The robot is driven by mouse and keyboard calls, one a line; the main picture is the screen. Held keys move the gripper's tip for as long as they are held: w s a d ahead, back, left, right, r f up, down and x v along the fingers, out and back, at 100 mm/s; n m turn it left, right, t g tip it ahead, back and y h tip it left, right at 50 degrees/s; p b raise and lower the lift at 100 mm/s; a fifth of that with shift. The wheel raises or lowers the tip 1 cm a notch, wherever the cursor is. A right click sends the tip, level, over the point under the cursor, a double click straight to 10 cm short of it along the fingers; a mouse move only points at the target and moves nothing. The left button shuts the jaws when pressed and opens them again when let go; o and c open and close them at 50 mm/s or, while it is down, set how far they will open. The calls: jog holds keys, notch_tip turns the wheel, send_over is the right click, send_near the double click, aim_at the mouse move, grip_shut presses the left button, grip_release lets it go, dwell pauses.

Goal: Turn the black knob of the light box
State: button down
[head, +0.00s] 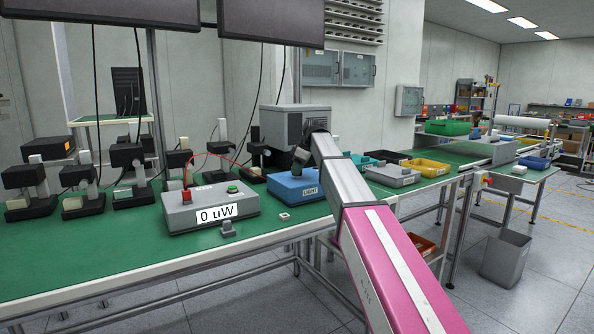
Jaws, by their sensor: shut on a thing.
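The light box (287,188) is a blue box with a white label reading LIGHT, on the green bench top at the middle of the head view. My gripper (298,163) is small and dark here, at the end of my silver and magenta arm. It reaches down to the top of the light box and is shut on the black knob. The knob is mostly hidden behind the gripper, and I cannot tell which way it is turned.
A grey meter box (180,215) reading 0 uW, with a red and a green button, stands left of the light box. A small white block (285,217) and a grey piece (228,229) lie in front. Black stands (130,190) line the left; trays (425,167) stand right.

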dwell(0.4)
jog(key=c, duration=1.1)
grip_release()
jog(key=w+v, duration=0.1)
jog(key=v, duration=0.9)
jog(key=shift+s+d+r, duration=0.2)
jog(key=shift+s+r, duration=0.2)
jog(key=shift+s, duration=0.05)
